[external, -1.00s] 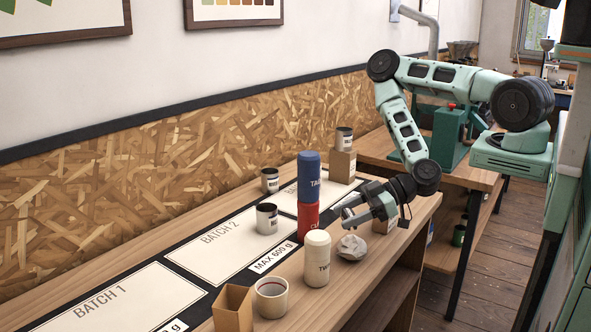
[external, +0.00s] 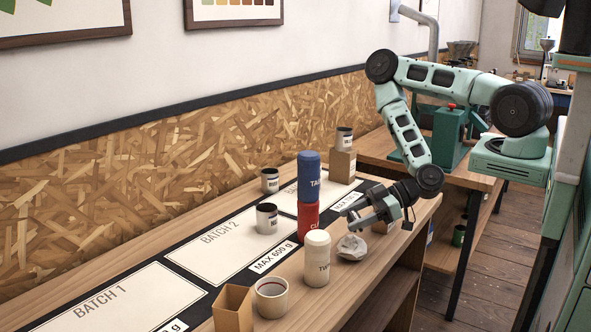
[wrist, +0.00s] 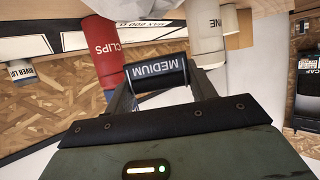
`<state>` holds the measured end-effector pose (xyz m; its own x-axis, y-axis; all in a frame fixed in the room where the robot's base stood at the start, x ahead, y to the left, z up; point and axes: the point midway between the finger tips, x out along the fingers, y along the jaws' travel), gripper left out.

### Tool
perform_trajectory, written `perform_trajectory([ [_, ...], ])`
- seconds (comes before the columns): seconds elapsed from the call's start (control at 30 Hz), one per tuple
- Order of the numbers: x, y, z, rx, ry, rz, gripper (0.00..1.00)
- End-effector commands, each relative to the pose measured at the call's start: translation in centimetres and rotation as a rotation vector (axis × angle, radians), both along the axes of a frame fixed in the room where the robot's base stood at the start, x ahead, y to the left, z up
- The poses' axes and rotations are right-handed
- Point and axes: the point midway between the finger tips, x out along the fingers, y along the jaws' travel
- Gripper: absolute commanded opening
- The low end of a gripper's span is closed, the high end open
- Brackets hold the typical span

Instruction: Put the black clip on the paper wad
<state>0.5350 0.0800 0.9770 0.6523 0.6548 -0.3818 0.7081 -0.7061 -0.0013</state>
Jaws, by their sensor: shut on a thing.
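The paper wad (external: 351,246) is a pale grey crumpled lump on the wooden bench, right of the cream TWINE canister. My gripper (external: 348,211) is just above the wad in the external view, its fingers pointing left. In the wrist view my gripper (wrist: 160,84) is shut on a black, rounded piece marked MEDIUM, which I take as the black clip (wrist: 156,72). The clip lies crosswise between the fingertips. It is too small to make out in the external view.
A blue canister (external: 309,168) stands on the red CLIPS canister (external: 308,219), close left of my gripper. The TWINE canister (external: 317,262) stands in front. A cup (external: 271,297) and an open box (external: 233,307) are nearer. Small tins stand on the batch mat.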

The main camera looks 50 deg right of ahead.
Motion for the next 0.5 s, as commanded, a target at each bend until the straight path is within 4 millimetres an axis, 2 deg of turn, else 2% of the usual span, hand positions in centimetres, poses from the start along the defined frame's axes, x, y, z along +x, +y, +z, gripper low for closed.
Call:
perform_trajectory([
  [0.3, 0.0, 0.0, -3.9, -0.001, 0.002, -0.001, 0.31],
  [0.5, 0.0, 0.0, -4.6, -0.001, -0.001, 0.0, 0.31],
])
